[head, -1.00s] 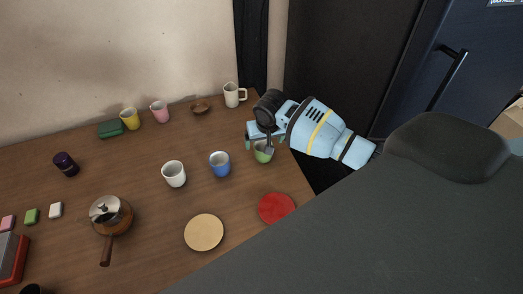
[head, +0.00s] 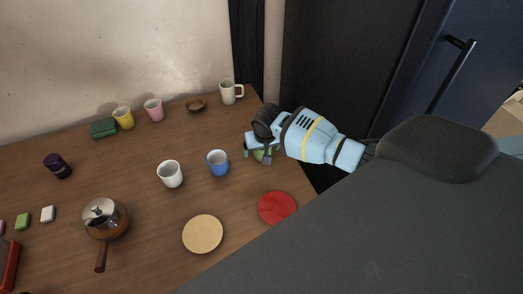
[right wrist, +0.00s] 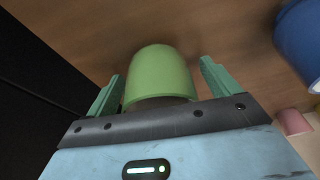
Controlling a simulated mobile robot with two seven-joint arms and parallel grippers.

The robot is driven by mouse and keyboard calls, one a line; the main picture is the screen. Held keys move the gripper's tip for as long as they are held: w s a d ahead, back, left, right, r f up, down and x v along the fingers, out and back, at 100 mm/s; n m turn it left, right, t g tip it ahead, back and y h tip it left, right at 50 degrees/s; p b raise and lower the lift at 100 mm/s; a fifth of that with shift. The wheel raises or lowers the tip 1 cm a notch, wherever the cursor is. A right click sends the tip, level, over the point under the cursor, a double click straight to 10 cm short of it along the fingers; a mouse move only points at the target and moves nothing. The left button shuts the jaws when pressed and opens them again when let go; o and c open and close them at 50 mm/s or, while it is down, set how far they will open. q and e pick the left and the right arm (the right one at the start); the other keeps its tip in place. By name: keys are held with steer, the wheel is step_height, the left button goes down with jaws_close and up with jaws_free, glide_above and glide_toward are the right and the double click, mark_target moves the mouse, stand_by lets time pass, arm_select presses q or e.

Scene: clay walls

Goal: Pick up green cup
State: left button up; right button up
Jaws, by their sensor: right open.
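The green cup (head: 264,157) stands near the right edge of the wooden table, mostly hidden behind my right gripper (head: 258,152) in the head view. In the right wrist view, the green cup (right wrist: 158,72) sits between the two teal fingers of my open right gripper (right wrist: 161,70). A gap shows on each side of the cup, so the fingers do not grip it. My left gripper is not in view.
A blue cup (head: 217,163) stands close to the left of the green cup, with a white cup (head: 170,174) beyond it. A red plate (head: 277,208) lies in front. A cream mug (head: 231,92) stands behind. The table (head: 150,225) has bare wood between things.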

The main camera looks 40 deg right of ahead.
steer(key=shift+c, duration=0.5)
steer(key=c, duration=1)
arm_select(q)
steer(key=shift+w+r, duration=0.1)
arm_select(e)
steer(key=shift+r, duration=0.15)
